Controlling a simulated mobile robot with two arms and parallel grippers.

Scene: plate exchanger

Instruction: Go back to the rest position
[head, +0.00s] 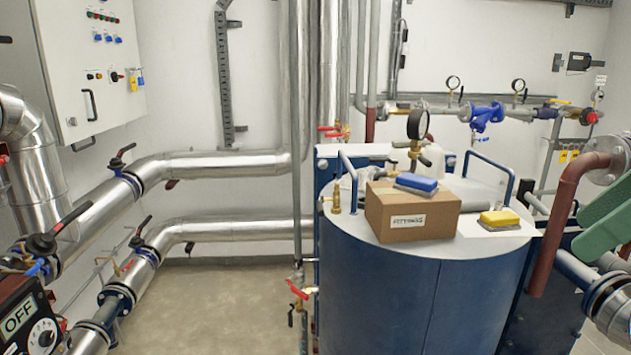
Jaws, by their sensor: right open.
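My right gripper (592,226) shows at the right edge as green finger parts, cut off by the frame. It is open, and I see nothing between its fingers. It appears in front of the pipework, to the right of the blue tank (385,290). My left gripper is not in view.
On the tank's light top (465,246) stand a cardboard box (400,217) with a blue sponge (417,182) on it, a yellow sponge (499,218) and a pressure gauge (418,124). A red-brown pipe (562,215) rises near my right gripper. Silver pipes (215,163) with valves fill the left; floor (215,300) between is clear.

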